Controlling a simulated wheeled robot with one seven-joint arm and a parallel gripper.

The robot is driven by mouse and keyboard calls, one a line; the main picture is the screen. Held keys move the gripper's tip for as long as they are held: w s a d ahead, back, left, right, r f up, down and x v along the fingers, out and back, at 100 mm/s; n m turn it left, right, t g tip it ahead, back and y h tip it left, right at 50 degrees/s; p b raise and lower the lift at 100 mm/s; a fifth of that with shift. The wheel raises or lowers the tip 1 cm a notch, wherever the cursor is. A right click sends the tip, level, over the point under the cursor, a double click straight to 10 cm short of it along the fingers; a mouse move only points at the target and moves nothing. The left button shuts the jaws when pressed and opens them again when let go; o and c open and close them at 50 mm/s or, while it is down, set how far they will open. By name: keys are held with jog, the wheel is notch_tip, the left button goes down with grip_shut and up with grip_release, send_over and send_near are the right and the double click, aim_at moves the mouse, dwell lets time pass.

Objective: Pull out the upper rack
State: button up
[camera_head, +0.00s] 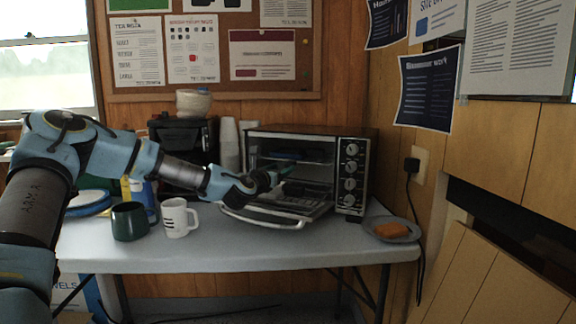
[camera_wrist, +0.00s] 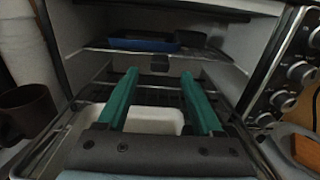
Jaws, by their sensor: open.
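The toaster oven (camera_head: 305,133) stands on the table with its door (camera_head: 265,217) folded down. The upper rack (camera_wrist: 100,50) is inside the cavity, and a dark blue-black dish (camera_wrist: 145,44) rests on it. In the head view the upper rack (camera_head: 320,163) is partly hidden in shadow. My gripper (camera_head: 290,170) is in front of the oven opening. In the wrist view my gripper (camera_wrist: 160,75) has its teal fingers apart, with nothing held between them. The fingertips appear just below the upper rack's front edge; I cannot tell whether they touch it.
A pale tray (camera_wrist: 155,118) shows lower down between the fingers. Oven knobs (camera_head: 350,168) are on the right. A white mug (camera_head: 178,218) and a dark green mug (camera_head: 129,222) stand left of the door. A plate (camera_head: 400,230) with food is at the right table end.

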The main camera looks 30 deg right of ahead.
aim_at(288, 164)
jog(key=shift+x, duration=2.7)
jog(key=shift+c, duration=0.3)
grip_shut()
